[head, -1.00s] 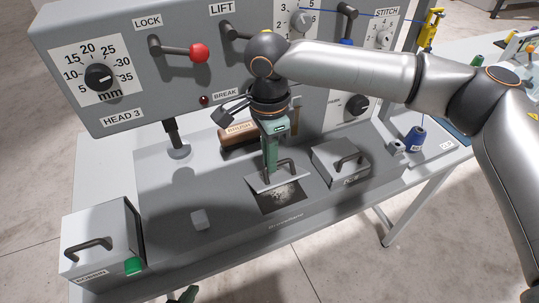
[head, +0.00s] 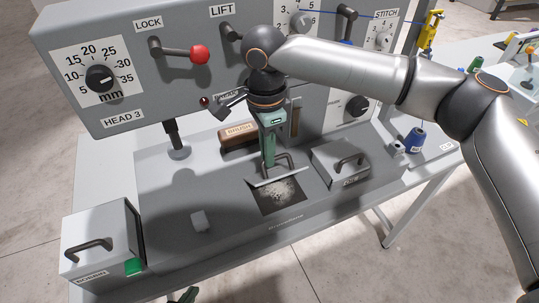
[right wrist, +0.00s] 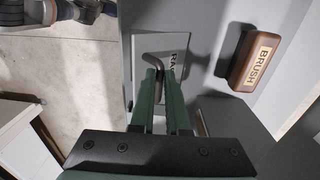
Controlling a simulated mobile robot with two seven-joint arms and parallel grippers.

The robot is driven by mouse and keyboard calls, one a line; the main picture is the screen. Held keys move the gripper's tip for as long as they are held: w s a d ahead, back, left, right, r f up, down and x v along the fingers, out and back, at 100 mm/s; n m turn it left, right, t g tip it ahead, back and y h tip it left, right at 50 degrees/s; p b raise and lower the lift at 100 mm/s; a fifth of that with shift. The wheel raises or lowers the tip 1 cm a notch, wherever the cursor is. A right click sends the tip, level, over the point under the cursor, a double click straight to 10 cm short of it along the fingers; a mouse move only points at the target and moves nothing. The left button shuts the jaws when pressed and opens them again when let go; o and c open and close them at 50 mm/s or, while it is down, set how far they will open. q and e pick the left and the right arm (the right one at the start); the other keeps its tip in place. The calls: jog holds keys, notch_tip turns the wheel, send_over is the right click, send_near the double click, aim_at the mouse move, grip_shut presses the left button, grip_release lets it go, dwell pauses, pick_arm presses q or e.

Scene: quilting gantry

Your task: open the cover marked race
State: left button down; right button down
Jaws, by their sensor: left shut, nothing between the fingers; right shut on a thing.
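The race cover (head: 287,179) is a grey plate in the machine bed, tilted up from the bed. Its dark bar handle (right wrist: 157,59) is between the fingers of my right gripper (head: 268,167), which is shut on it. In the right wrist view, part of the label "RA" (right wrist: 175,57) shows on the cover (right wrist: 201,53); the green fingers (right wrist: 160,95) hide the rest. In front of the cover, a dark opening (head: 281,195) with grey fluff is exposed.
A brush (head: 238,134) lies behind my right gripper, also in the right wrist view (right wrist: 256,62). Another handled cover (head: 341,163) stands to the right, and the bobbin box (head: 101,238) is front left. The machine head (head: 130,75) overhangs the back.

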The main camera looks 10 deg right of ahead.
jog(key=c, duration=0.9)
grip_release()
jog(key=shift+w+f, duration=0.1)
notch_tip(320, 180, up, 3)
jog(key=shift+r, duration=0.15)
jog(key=s+r, duration=0.3)
jog(key=s, duration=0.1)
jog(key=s+r+b, duration=0.1)
jog(key=s+r, duration=0.2)
jog(key=s, duration=0.2)
jog(key=s+a+r+b, duration=0.1)
jog(key=s+r, duration=0.2)
jog(key=s, duration=0.2)
jog(key=shift+r, duration=0.4)
jog(key=shift+a, duration=0.15)
